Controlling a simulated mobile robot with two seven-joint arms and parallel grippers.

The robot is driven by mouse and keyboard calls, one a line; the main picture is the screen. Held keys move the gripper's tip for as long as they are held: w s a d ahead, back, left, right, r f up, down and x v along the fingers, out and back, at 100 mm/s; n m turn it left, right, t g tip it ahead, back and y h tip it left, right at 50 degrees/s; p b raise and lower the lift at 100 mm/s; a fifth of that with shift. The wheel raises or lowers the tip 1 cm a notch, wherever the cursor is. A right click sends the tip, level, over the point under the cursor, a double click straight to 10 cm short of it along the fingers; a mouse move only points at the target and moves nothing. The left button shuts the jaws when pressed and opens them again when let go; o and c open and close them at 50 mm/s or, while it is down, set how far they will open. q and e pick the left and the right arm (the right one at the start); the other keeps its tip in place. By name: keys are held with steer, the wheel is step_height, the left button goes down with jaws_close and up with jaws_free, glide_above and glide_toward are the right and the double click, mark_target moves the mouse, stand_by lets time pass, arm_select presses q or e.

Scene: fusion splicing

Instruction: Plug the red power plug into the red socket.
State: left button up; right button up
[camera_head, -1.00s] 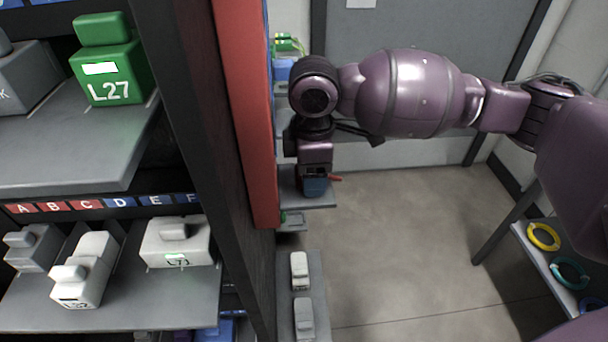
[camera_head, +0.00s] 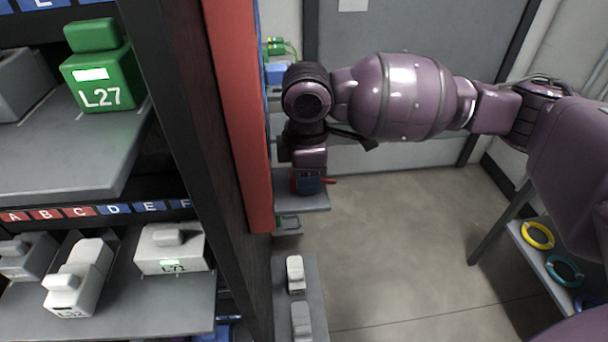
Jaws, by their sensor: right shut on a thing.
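My right gripper (camera_head: 307,182) points down just right of the red-edged rack post, over a small grey shelf. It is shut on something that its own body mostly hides. A small red piece (camera_head: 329,181) sticks out to the right at the fingertips; it may be part of the red power plug, but it is too small to be sure. A dark blue block shows at the fingertips too. I cannot make out a red socket. My left gripper is not in view.
The dark rack post with a red edge (camera_head: 240,120) stands close left of my right gripper. A green L27 box (camera_head: 104,97) and several grey boxes sit on shelves at left. Coloured rings, one yellow (camera_head: 537,235), lie at right. The floor between is clear.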

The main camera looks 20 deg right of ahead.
steer(key=shift+d+r, duration=0.1)
steer(key=shift+r, duration=0.25)
step_height(320, 180, up, 7)
steer(key=p, duration=0.3)
steer(key=shift+d+r, duration=0.1)
steer(key=shift+r, duration=0.1)
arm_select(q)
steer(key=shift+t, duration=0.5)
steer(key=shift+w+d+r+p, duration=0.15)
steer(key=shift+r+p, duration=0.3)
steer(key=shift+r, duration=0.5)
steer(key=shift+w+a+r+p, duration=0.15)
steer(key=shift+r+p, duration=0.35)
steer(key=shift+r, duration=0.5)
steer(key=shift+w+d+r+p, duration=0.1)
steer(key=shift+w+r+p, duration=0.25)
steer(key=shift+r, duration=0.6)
arm_select(e)
steer(key=s+d, duration=0.2)
steer(key=d, duration=0.7)
steer(key=s+d+f, duration=0.1)
steer(key=s+d, duration=0.2)
steer(key=d, duration=0.7)
steer(key=shift+s, duration=0.25)
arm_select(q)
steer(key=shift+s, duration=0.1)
arm_select(e)
steer(key=shift+a, duration=0.1)
